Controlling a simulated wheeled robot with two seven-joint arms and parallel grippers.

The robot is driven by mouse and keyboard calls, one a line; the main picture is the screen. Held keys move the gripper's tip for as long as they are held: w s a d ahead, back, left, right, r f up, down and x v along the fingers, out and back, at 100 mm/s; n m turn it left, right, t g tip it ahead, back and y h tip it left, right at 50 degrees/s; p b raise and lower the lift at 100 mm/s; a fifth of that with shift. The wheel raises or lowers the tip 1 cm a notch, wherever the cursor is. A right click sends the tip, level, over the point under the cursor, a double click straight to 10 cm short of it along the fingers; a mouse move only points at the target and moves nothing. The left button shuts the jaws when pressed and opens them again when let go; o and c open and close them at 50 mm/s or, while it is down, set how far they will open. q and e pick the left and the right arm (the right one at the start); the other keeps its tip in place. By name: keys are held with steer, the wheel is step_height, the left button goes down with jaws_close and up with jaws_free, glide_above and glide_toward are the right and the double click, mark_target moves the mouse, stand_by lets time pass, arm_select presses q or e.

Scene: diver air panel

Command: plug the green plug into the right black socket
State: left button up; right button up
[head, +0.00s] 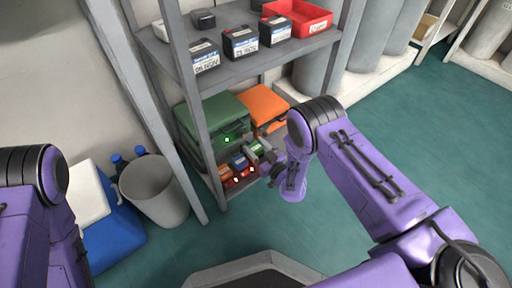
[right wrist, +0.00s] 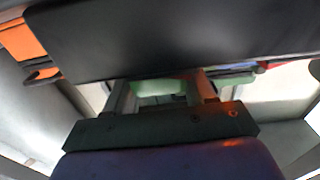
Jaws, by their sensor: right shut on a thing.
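My right gripper (head: 262,153) is at the lower shelf, in front of several small coloured boxes. It is shut on a small green thing (head: 257,147), which also shows between the two fingers (right wrist: 160,95) in the right wrist view as a pale green block (right wrist: 158,87). I cannot tell from its shape whether this is a plug. No black socket can be made out in either view. My left arm shows at the left edge of the head view, but its gripper is out of view.
A grey shelf rack (head: 180,62) holds black batteries (head: 240,43) and a red tray (head: 303,17) above. Below are a green case (head: 213,112), an orange case (head: 262,103) and small orange and blue boxes (head: 238,161). A bin (head: 153,190) and blue cooler (head: 112,235) stand left.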

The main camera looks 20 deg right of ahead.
arm_select(q)
steer(key=shift+f+b, duration=0.4)
steer(key=shift+b, duration=0.1)
arm_select(e)
steer(key=shift+f, duration=1)
stand_by(1.3)
steer(key=o, duration=1.4)
steer(key=shift+c, duration=0.2)
steer(key=shift+a, duration=0.1)
steer(key=shift+s+a, duration=0.1)
steer(key=shift+a, duration=0.05)
arm_select(q)
steer(key=shift+w+r, duration=0.1)
steer(key=shift+w, duration=0.2)
steer(key=s+d+r+g+h+p, duration=0.2)
steer(key=s+d+r+g+p, duration=0.2)
steer(key=s+d+r+p, duration=0.1)
steer(key=shift+s+r, duration=0.5)
steer(key=shift+s, duration=0.65)
arm_select(e)
steer(key=v, duration=1)
steer(key=shift+s+d, duration=0.2)
steer(key=shift+d, duration=0.15)
